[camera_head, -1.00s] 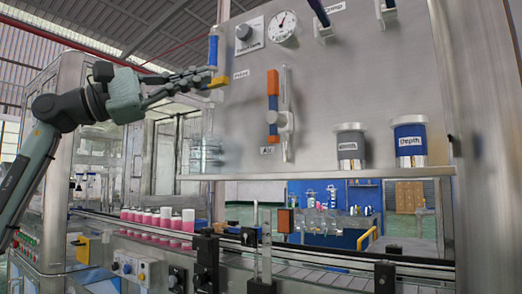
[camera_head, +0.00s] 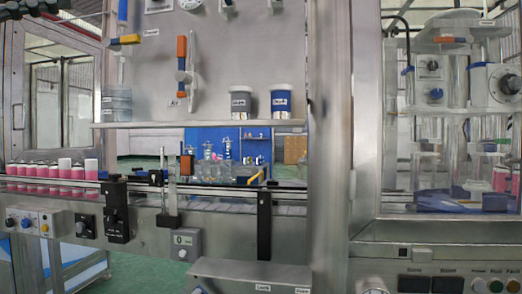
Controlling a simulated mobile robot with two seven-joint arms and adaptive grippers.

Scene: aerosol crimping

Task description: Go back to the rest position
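The crimping machine's steel panel (camera_head: 232,62) fills the upper middle. An upright Air lever (camera_head: 194,72) with an orange and blue end (camera_head: 182,52) is on it. A yellow-and-blue handle (camera_head: 124,40) is at the panel's upper left. A grey knob (camera_head: 241,102) and a blue depth knob (camera_head: 281,102) stand at the panel's lower right, above a steel ledge (camera_head: 215,124).
Several pink cans with white tops (camera_head: 50,170) line the conveyor (camera_head: 140,188) at the left. A grey box (camera_head: 250,275) juts out at the bottom middle. A glass-fronted cabinet (camera_head: 435,225) with glass cylinders stands at the right, behind a steel post (camera_head: 332,140).

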